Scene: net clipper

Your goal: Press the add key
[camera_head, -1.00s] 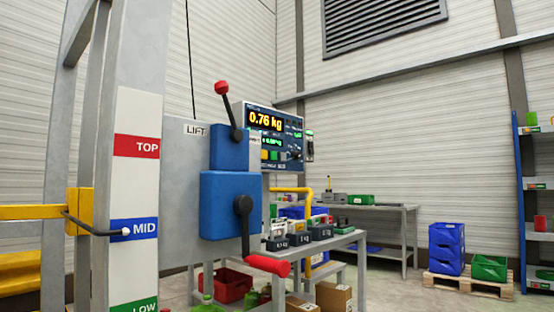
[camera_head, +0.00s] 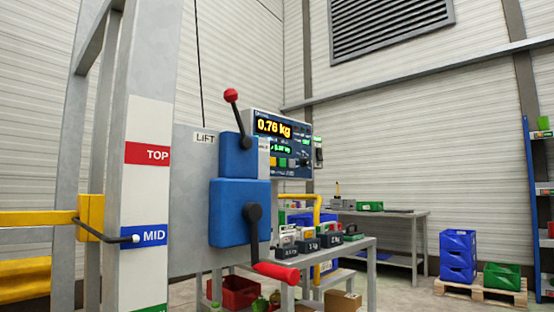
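A scale display panel (camera_head: 279,145) stands behind the blue lift box, with 0.76 kg in yellow digits. Below the digits is a row of small coloured keys (camera_head: 284,161), including yellow and green ones. Their labels are too small to read, so I cannot tell which is the add key. The blue lift box and its lever cover the panel's left edge. Neither of my grippers is in view.
The lift post (camera_head: 143,200) with TOP and MID labels fills the left. A red-handled crank (camera_head: 275,272) and red-knobbed lever (camera_head: 232,98) stick out from the blue box (camera_head: 232,212). Weights (camera_head: 308,243) stand on a bench. Blue crates (camera_head: 457,256) are at right.

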